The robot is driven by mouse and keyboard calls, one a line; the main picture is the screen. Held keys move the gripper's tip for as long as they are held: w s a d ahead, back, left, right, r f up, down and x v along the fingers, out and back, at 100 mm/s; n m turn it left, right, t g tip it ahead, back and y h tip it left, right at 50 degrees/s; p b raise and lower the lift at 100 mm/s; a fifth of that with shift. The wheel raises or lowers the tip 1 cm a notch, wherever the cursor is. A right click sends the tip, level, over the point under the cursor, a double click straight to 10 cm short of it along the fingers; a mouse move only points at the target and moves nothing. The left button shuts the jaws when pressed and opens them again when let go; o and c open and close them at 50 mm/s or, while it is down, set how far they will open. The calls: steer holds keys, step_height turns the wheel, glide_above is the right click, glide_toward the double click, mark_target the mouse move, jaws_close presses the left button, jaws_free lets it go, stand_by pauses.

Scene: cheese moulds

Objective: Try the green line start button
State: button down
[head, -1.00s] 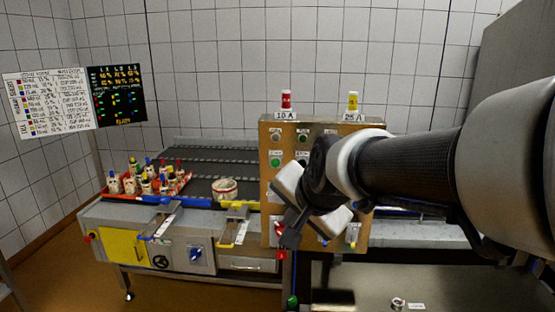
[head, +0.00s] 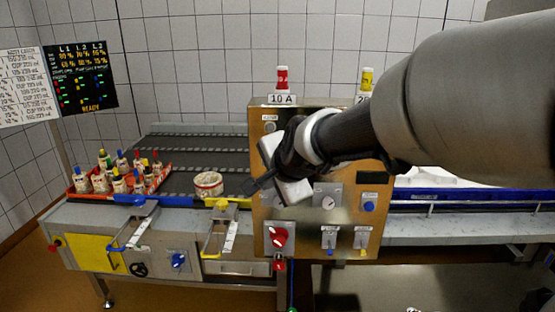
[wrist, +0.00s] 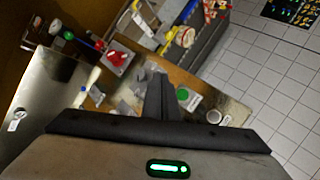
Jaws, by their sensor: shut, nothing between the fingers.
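In the head view my gripper and wrist hide that button. My gripper (head: 254,186) is shut and empty, in front of the panel's left part. Its closed fingers (wrist: 155,85) also show in the wrist view, pointing toward the panel. I cannot tell the exact gap, and no contact with the button shows.
A red rotary switch (head: 277,237) and a blue button (head: 369,207) are on the panel. Red (head: 282,78) and yellow (head: 367,79) lamps stand on top. To the left are a conveyor (head: 185,150), a red crate of bottles (head: 157,184) and a round tub (head: 208,184).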

steer(key=w+p, duration=0.1)
steer(key=w, duration=0.8)
steer(key=shift+d, duration=0.15)
stand_by(2.1)
steer(key=shift+w, duration=0.35)
steer(key=shift+w+p, duration=0.35)
steer(key=shift+w, duration=0.15)
stand_by(0.6)
steer(key=shift+s, duration=0.15)
steer(key=shift+s+b, duration=0.3)
steer(key=shift+s, duration=0.5)
steer(key=shift+s, duration=0.1)
steer(key=shift+s+b, duration=0.35)
steer(key=shift+s, duration=2.05)
